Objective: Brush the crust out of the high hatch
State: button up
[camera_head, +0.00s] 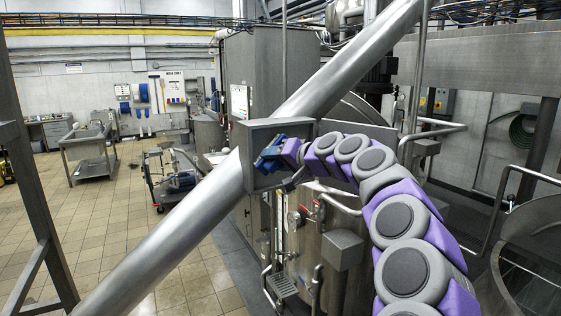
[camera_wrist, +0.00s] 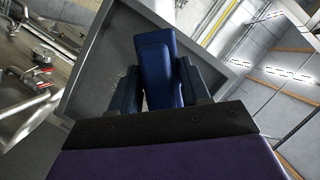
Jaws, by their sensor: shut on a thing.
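The hatch (camera_head: 282,124) is a square grey metal box with a raised rim, set high on a thick diagonal pipe. It also shows in the wrist view (camera_wrist: 98,72), tilted, with its grey inside behind my fingers. My gripper (camera_head: 271,158) is at the hatch mouth, reaching in from the right. In the wrist view its dark fingers are shut on a blue block-like thing (camera_wrist: 156,58), which looks like the brush's handle. The brush's bristles are hidden. I cannot make out any crust in either view.
The diagonal steel pipe (camera_head: 153,228) crosses the whole head view. A steel vessel (camera_head: 332,245) with valves stands below the hatch. A cart (camera_head: 175,182) and a sink (camera_head: 88,146) stand at the left on open tiled floor. A handrail (camera_head: 497,205) is at the right.

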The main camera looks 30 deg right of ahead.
jog(key=shift+s+a+f, duration=0.2)
jog(key=shift+s+a, duration=0.05)
jog(key=shift+a, duration=0.1)
jog(key=s, duration=0.1)
jog(key=s+b, duration=0.1)
jog(key=s+a, duration=0.1)
jog(key=shift+s+a+r+b, duration=0.1)
jog(key=shift+s+r+b, duration=0.15)
jog(key=shift+b, duration=0.1)
jog(key=shift+s, duration=0.3)
jog(key=shift+s+d+b, duration=0.35)
jog(key=shift+s, duration=0.2)
jog(key=shift+s+d, duration=0.15)
jog(key=shift+d, duration=0.2)
jog(key=shift+d+f, duration=0.1)
jog(key=shift+d, duration=0.35)
jog(key=shift+a, duration=0.3)
jog(key=s+b, duration=0.1)
jog(key=s, duration=0.1)
jog(key=shift+s, duration=0.4)
